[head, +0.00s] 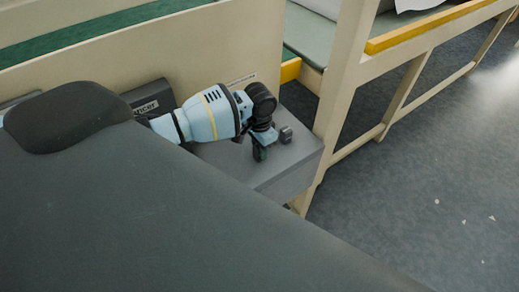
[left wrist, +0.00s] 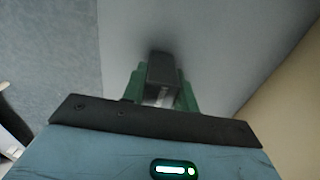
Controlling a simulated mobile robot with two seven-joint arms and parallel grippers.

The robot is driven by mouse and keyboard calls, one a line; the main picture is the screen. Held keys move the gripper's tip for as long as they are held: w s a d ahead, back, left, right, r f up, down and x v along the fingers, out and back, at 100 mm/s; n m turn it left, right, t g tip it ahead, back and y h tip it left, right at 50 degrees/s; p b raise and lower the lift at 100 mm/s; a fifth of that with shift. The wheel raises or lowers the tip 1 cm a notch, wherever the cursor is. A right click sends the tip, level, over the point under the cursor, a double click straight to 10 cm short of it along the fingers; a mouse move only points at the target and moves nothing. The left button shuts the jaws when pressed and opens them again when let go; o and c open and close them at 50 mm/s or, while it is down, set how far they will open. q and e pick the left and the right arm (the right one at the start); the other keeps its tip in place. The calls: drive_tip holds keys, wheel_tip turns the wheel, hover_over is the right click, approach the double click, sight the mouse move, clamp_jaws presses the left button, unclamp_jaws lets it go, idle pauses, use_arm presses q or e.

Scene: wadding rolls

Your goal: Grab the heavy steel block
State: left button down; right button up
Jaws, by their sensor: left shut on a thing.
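The steel block (head: 286,134), a small dark grey piece, is at the top of a grey ledge (head: 262,178) in the head view. My left gripper (head: 268,144) reaches it from the left, its fingers pointing down at the block. In the left wrist view the block (left wrist: 161,70) stands between the two green fingers of my left gripper (left wrist: 162,88), which is shut on it. The fingers hide part of its sides. I cannot tell whether the block touches the ledge. My right gripper is not in view.
A cream panel (head: 215,52) rises behind the ledge. A dark labelled box (head: 148,98) lies left of my arm. A cream frame post (head: 340,75) stands close on the right, with a yellow-edged rail (head: 430,27) beyond. Grey floor (head: 420,190) is open at right.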

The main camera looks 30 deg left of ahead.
sight(258, 148)
use_arm(q)
drive_tip(key=shift+r, duration=0.15)
drive_tip(key=shift+w+r, duration=0.1)
drive_tip(key=shift+r, duration=0.25)
wheel_tip(258, 148, up, 2)
drive_tip(key=shift+r, duration=0.1)
drive_tip(key=shift+s+d+r+p, duration=0.2)
drive_tip(key=shift+s+r, duration=0.05)
drive_tip(key=shift+s, duration=0.3)
drive_tip(key=shift+s+d+r+p, duration=0.15)
drive_tip(key=shift+s+d+r, duration=0.05)
drive_tip(key=shift+s, duration=0.3)
drive_tip(key=s+d+r, duration=0.1)
drive_tip(key=s+d, duration=0.4)
drive_tip(key=s, duration=0.7)
drive_tip(key=shift+s+d, duration=0.15)
drive_tip(key=shift+s, duration=0.25)
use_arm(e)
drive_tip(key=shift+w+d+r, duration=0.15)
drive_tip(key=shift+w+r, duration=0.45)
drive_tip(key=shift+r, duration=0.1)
